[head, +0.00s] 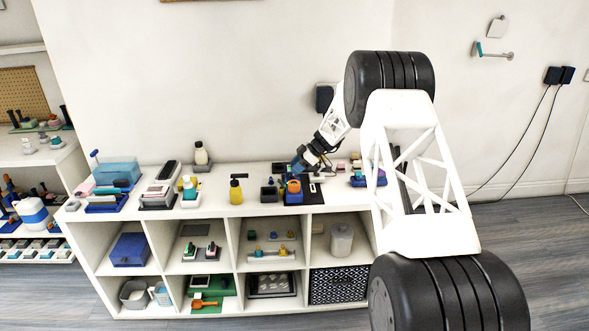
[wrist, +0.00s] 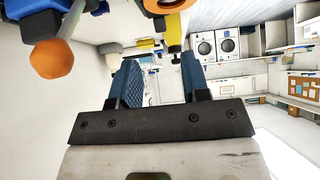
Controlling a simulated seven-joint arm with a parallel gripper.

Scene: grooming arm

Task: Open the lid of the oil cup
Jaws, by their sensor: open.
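My gripper (head: 298,166) is over the shelf top in the head view, just above a small blue and orange item (head: 293,187) on a dark blue tray (head: 313,198). This item looks like the oil cup, but it is too small to be sure or to read its lid. In the wrist view my gripper (wrist: 160,72) has its two blue fingers spread apart with nothing between them. An orange ring (wrist: 168,4) is cut off at the top edge beyond the fingers. An orange ball (wrist: 52,59) on a grey rod shows beside a blue body at upper left.
A yellow pump bottle (head: 236,191) stands left of the tray and also shows in the wrist view (wrist: 174,38). A small dark box (head: 269,193) stands close by. A blue holder (head: 367,178) is to the right. Some bare shelf top lies left of the pump bottle.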

